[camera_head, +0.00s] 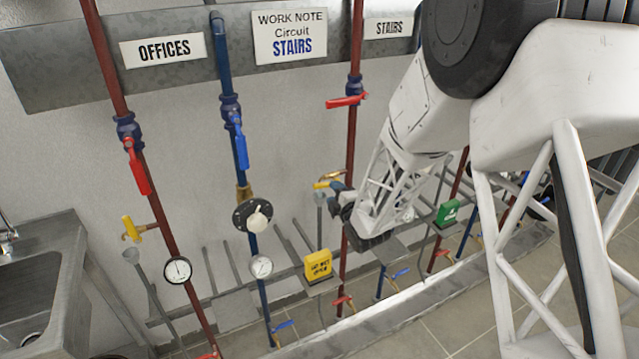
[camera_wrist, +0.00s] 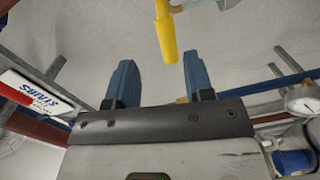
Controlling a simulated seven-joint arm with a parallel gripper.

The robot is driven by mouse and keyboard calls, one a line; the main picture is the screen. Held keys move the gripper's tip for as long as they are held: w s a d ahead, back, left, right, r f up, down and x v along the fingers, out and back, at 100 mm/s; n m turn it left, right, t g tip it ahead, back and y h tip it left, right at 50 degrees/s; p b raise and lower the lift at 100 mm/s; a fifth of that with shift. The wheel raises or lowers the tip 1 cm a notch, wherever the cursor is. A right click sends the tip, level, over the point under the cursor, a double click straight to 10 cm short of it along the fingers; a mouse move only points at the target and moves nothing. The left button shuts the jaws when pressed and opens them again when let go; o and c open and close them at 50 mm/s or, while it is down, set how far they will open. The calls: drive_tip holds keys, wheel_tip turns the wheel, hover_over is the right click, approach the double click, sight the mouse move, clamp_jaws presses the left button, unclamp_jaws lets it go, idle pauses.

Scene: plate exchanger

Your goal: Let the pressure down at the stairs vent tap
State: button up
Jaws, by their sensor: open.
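The stairs vent tap is a small brass tap with a yellow handle (camera_head: 322,185) on the red pipe under the right STAIRS sign (camera_head: 389,27). In the wrist view a yellow handle (camera_wrist: 166,35) hangs from the top edge, its free end between the two blue fingertips in the picture. My gripper (camera_head: 337,189) is open and empty, close beside the tap; its blue fingers (camera_wrist: 158,68) stand apart in the wrist view. I cannot tell whether they touch the handle. My gripper and arm hide part of the red pipe behind them.
A red lever (camera_head: 346,101) sits above on the same pipe. The WORK NOTE sign (camera_head: 290,34) names circuit STAIRS. Left are a blue lever (camera_head: 241,143), a round dark pump (camera_head: 253,216) and the OFFICES pipe with a yellow tap (camera_head: 131,228). A yellow box (camera_head: 318,265) stands below.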

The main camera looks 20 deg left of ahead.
sight(323, 187)
drive_tip(key=shift+s+a+f+n+y, duration=0.15)
drive_tip(key=shift+a+f+n+y, duration=0.15)
drive_tip(key=shift+a+f+y, duration=0.25)
drive_tip(key=shift+a, duration=0.1)
drive_tip(key=shift+x, duration=3.95)
clamp_jaws()
